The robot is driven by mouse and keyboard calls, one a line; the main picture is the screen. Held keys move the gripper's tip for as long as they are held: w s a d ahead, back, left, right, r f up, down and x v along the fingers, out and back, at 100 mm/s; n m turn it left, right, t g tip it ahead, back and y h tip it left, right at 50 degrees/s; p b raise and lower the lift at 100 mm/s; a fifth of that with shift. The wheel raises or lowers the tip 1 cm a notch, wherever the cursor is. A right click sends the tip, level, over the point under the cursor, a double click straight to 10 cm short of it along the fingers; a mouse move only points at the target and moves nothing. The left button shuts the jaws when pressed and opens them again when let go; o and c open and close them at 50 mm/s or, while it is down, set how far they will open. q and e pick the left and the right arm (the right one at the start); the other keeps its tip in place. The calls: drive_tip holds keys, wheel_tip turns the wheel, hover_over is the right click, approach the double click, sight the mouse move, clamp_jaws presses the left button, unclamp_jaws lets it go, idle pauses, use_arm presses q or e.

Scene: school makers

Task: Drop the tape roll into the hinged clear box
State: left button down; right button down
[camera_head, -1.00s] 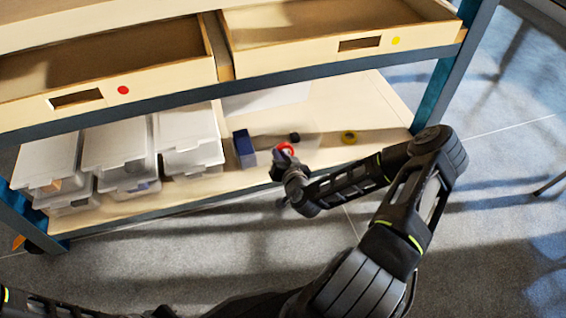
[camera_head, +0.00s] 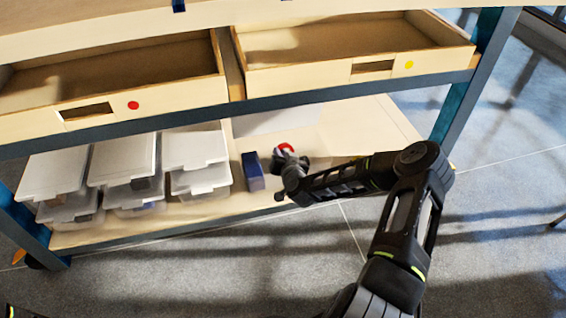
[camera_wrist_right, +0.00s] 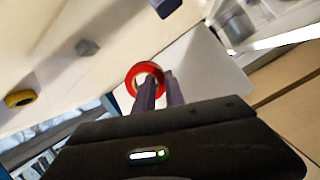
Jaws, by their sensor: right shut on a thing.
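The red tape roll (camera_wrist_right: 145,75) is held between the fingers of my right gripper (camera_wrist_right: 160,88), which is shut on it. In the head view the red roll (camera_head: 285,147) shows at the tip of my right gripper (camera_head: 287,156), over the lower shelf, right of a blue block. A pale flat panel (camera_head: 278,121) lies behind it and also shows beyond the roll in the wrist view (camera_wrist_right: 205,65). I cannot tell whether it is the lid of the hinged clear box, whose walls I cannot make out. My left gripper is out of view.
Several lidded clear bins (camera_head: 125,172) stand stacked on the shelf's left. The blue block (camera_head: 253,171) stands close left of my gripper. Open drawers (camera_head: 350,68) hang above.

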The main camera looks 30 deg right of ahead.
drive_tip(key=shift+w+d+b, duration=0.2)
drive_tip(key=shift+w+d, duration=0.05)
drive_tip(key=shift+w, duration=0.4)
drive_tip(key=shift+w+d+b, duration=0.2)
drive_tip(key=shift+w+b, duration=0.05)
drive_tip(key=shift+w, duration=0.4)
drive_tip(key=shift+w+d+b, duration=0.2)
drive_tip(key=shift+w+d, duration=0.05)
drive_tip(key=shift+w, duration=0.4)
drive_tip(key=c, duration=1.3)
unclamp_jaws()
drive_tip(key=shift+s+a+r+p, duration=0.2)
drive_tip(key=shift+s+r+p, duration=0.1)
drive_tip(key=shift+s, duration=0.15)
drive_tip(key=p+v, duration=0.2)
drive_tip(key=v, duration=0.4)
drive_tip(key=shift+s+a, duration=0.1)
drive_tip(key=shift+s, duration=0.25)
